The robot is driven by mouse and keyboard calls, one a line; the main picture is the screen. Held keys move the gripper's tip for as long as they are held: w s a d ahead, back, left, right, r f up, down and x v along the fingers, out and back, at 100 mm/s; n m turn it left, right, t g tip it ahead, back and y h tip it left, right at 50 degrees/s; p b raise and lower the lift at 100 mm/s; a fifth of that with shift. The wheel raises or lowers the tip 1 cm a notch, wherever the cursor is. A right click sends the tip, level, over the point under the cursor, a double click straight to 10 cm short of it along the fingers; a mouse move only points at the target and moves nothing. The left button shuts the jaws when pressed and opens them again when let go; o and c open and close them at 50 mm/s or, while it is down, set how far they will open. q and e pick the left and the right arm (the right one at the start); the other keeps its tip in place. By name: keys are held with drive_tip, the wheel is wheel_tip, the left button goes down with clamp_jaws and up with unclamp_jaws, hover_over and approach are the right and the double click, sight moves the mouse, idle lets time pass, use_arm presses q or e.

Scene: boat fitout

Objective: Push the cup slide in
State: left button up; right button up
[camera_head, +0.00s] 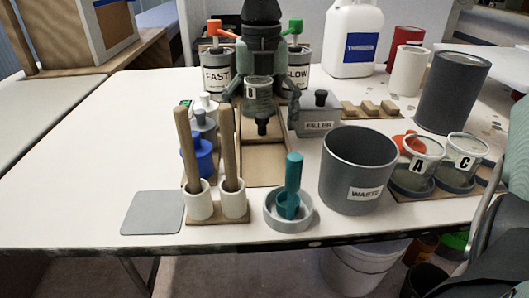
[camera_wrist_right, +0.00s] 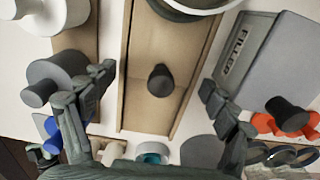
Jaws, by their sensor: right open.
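The cup slide (camera_head: 250,130) is a wooden plate in a wooden track (camera_head: 262,170) that runs toward me. A dark knob (camera_head: 262,124) stands on it, and a cup marked B (camera_head: 258,95) is just behind the knob. My right gripper (camera_head: 260,88) points down with its fingers spread, the cup showing between them. In the right wrist view the knob (camera_wrist_right: 160,80) lies between the open fingers (camera_wrist_right: 157,82), with no finger touching it. The slide (camera_wrist_right: 155,105) shows beneath, and the cup's rim is cut off at the top. My left gripper is not in view.
The grey FILLER box (camera_head: 315,115) stands close right of the track. Handled tools in white holders (camera_head: 200,200), a teal scoop (camera_head: 290,195) in a ring and the WASTE bin (camera_head: 355,170) stand in front. FAST (camera_head: 217,78) and SLOW (camera_head: 297,72) containers stand behind. The left tabletop is clear.

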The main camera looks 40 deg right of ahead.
drive_tip(key=shift+r+p, duration=1.7)
drive_tip(key=shift+r, duration=1.8)
